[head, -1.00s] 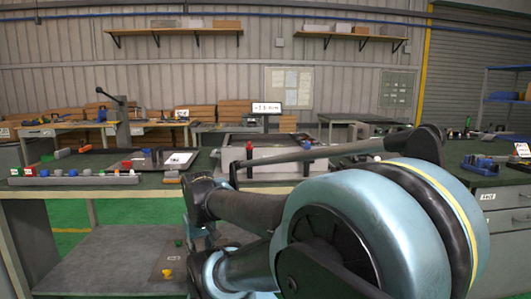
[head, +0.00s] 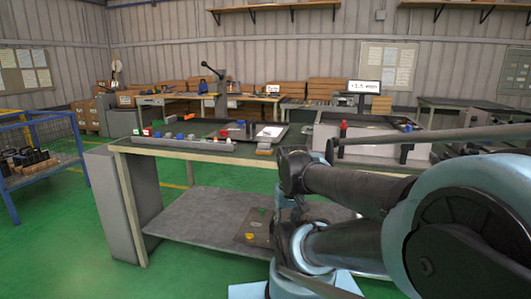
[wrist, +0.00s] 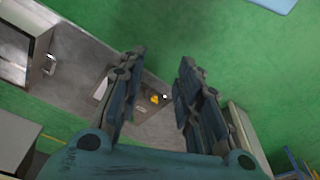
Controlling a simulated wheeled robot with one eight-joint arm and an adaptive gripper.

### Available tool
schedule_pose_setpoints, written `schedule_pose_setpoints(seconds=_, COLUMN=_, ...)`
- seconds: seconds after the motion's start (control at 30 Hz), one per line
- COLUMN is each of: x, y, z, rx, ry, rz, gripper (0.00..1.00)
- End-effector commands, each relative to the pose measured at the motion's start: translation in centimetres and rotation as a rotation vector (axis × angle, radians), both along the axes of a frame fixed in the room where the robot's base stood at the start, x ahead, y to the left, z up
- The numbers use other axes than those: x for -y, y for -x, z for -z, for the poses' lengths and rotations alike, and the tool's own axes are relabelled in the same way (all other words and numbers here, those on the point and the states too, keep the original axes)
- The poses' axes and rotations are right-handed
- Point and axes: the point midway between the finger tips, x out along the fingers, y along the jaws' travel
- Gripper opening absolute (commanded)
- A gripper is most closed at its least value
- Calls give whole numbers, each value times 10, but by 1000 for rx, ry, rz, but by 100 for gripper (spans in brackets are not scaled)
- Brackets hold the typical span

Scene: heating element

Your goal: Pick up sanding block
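I cannot pick out a sanding block for certain. A small grey and orange block (head: 264,149) lies near the front edge of the bench top (head: 205,156) in the head view; it may be the one. Small yellow, grey and green pieces lie on a brown board (head: 243,239) on the bench's lower shelf (head: 190,232). The wrist view also shows a yellow piece (wrist: 155,99) on the shelf, beyond my fingers. My gripper (wrist: 158,65) is open and empty, its two fingers wide apart. My arm hides part of the bench in the head view.
A grey tray (head: 190,146) of small coloured parts sits along the bench's front edge. A blue wire-sided cart (head: 40,150) stands at the left. Green floor (head: 60,250) is clear between cart and bench. Other workbenches stand behind.

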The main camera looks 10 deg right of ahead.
Motion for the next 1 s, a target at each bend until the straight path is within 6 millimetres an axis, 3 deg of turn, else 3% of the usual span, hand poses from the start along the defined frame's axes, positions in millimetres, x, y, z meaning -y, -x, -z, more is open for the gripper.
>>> schedule_pose_setpoints(seconds=0.27, x=0, y=0, z=0, rx=0, ry=0, rz=0, gripper=32)
schedule_pose_setpoints(seconds=0.33, x=0, y=0, z=0, rx=0, ry=0, rz=1, gripper=41)
schedule_pose_setpoints(seconds=0.47, x=-1, y=3, z=-14, rx=10, ry=-13, rz=37, gripper=42)
schedule_pose_setpoints(seconds=0.67, x=-4, y=-33, z=-65, rx=-8, ry=-91, rz=255, gripper=42)
schedule_pose_setpoints(seconds=1.0, x=-5, y=-122, z=-164, rx=-73, ry=-258, rz=754, gripper=42)
